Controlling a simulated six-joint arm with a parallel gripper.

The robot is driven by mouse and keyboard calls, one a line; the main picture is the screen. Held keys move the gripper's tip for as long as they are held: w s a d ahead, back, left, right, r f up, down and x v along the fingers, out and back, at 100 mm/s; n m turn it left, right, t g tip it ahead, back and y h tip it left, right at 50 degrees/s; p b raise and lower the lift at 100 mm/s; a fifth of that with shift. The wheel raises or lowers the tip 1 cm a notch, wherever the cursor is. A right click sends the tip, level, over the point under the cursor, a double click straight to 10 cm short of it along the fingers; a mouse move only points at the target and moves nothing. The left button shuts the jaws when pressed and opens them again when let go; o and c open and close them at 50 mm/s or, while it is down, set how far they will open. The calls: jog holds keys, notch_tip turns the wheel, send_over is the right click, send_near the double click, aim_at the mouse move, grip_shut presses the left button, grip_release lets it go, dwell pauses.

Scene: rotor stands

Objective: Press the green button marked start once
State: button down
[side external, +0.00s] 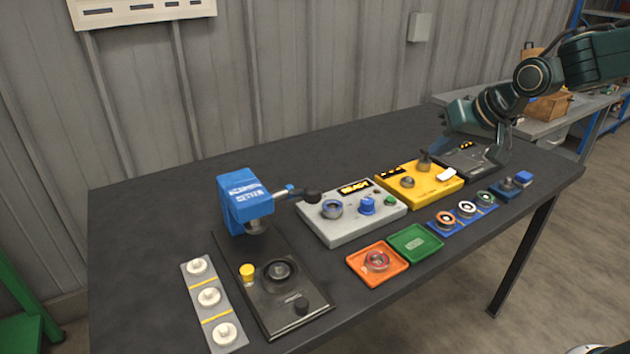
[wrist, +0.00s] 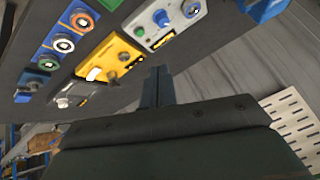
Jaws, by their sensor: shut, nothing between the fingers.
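A small round green button (side external: 389,200) sits at the right end of the light grey control box, beside a blue knob (side external: 367,205). It also shows in the wrist view (wrist: 139,32). I cannot read any marking by it. My gripper (side external: 444,122) is up at the right, above the back of the yellow and dark boxes, apart from the button. In the wrist view its fingers (wrist: 157,72) are together and empty.
A yellow box (side external: 425,196) and a dark box (side external: 470,158) stand right of the grey box. A blue press with a lever (side external: 243,200) stands left. Orange (side external: 362,272) and green (side external: 412,252) trays and a blue strip of rings (side external: 447,222) lie in front. The table's back left is clear.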

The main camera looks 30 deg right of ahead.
aim_at(394, 201)
jog(key=w+d+f+m+t, duration=0.1)
jog(key=w+d+f+m, duration=0.2)
jog(key=w+f, duration=0.6)
jog(key=w+d, duration=0.1)
jog(key=w, duration=0.3)
jog(key=shift+f+t, duration=0.2)
jog(key=shift+t, duration=0.1)
jog(key=shift+w+f, duration=0.1)
jog(key=shift+f, duration=0.1)
jog(key=shift+f, duration=4.2)
